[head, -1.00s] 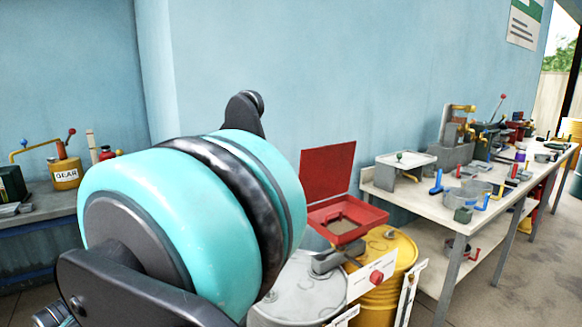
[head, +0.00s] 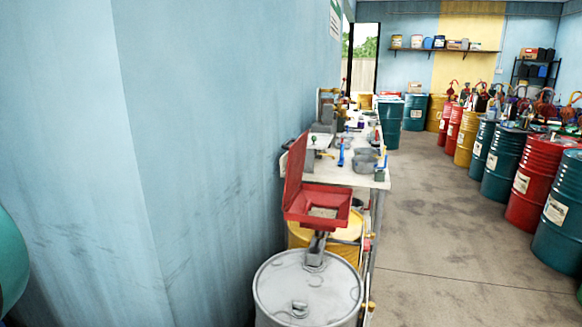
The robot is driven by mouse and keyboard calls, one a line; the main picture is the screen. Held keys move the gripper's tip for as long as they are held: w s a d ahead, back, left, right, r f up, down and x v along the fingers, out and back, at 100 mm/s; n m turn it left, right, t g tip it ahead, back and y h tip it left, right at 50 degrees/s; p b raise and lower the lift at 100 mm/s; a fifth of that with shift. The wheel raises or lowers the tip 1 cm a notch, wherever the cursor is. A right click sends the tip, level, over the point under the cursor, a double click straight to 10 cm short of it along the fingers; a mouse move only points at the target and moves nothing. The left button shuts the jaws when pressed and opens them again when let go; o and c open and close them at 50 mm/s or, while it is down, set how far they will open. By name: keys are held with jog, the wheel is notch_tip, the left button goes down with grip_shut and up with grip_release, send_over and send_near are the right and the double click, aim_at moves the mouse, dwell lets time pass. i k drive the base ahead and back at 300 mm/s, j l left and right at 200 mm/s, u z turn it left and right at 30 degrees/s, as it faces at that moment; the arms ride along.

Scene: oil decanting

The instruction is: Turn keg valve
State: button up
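A grey drum (head: 308,290) stands upright at the lower middle, cut off by the bottom edge. A small brass-coloured fitting (head: 370,306) shows at its right side, too small to make out as a valve. A yellow drum (head: 345,232) stands just behind it, partly hidden by a red open-lidded tray (head: 318,205). Small red and brass parts (head: 369,240) show at the yellow drum's right side. I cannot tell which part is the keg valve.
A long workbench (head: 372,178) with tools and tins runs along the blue wall (head: 200,150) behind the drums. A row of coloured drums, including a red drum (head: 540,180), lines the right side. The concrete floor (head: 430,230) between is clear.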

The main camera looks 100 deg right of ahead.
aim_at(366, 242)
jog(key=i+z, duration=0.1)
jog(key=z, duration=0.3)
jog(key=i+z, duration=0.1)
jog(key=z, duration=0.35)
jog(key=j+z, duration=0.1)
jog(key=z, duration=0.3)
jog(key=i+j+z, duration=0.15)
jog(key=z, duration=2.55)
jog(key=l+u, duration=0.1)
jog(key=l, duration=0.4)
jog(key=l+u, duration=0.15)
jog(key=l, duration=0.4)
jog(key=l+u, duration=0.1)
jog(key=l, duration=0.4)
jog(key=l+u, duration=0.15)
jog(key=l, duration=0.4)
jog(key=l+u, duration=0.1)
jog(key=l, duration=0.4)
jog(key=k+l+u, duration=0.15)
jog(key=l, duration=0.35)
jog(key=l+u, duration=0.1)
jog(key=l, duration=0.4)
jog(key=k+l+u, duration=0.15)
jog(key=l, duration=0.35)
